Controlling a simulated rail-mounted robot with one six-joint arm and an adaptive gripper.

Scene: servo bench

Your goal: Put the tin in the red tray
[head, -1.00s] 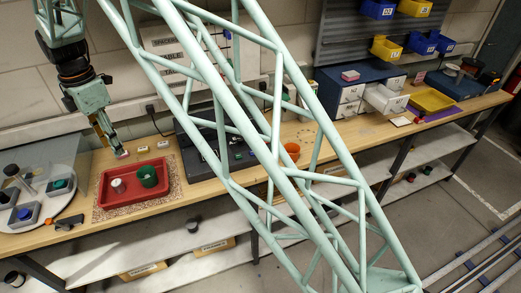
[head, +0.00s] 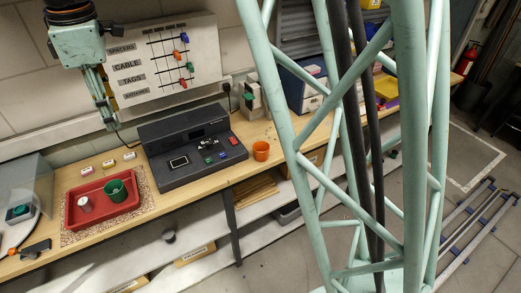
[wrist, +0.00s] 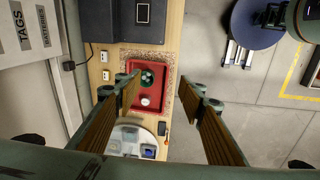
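The red tray (head: 72,222) lies on a speckled mat on the wooden bench, at the left in the head view. It also shows between my fingers in the wrist view (wrist: 135,72), well below them. A small pale cylinder (head: 84,205) stands inside the tray on the left; it may be the tin, but no label is readable. A green cup (head: 115,190) stands beside it in the tray. My gripper (head: 110,124) hangs above the back of the bench. In the wrist view its fingers (wrist: 163,92) are wide apart with nothing between them.
Several small pale blocks (head: 108,163) sit behind the tray. A dark console (head: 185,155) stands to its right, then an orange cup (head: 261,151). A round turntable (wrist: 130,140) is at the tray's other side. A dark cylinder (head: 168,237) stands on the shelf below.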

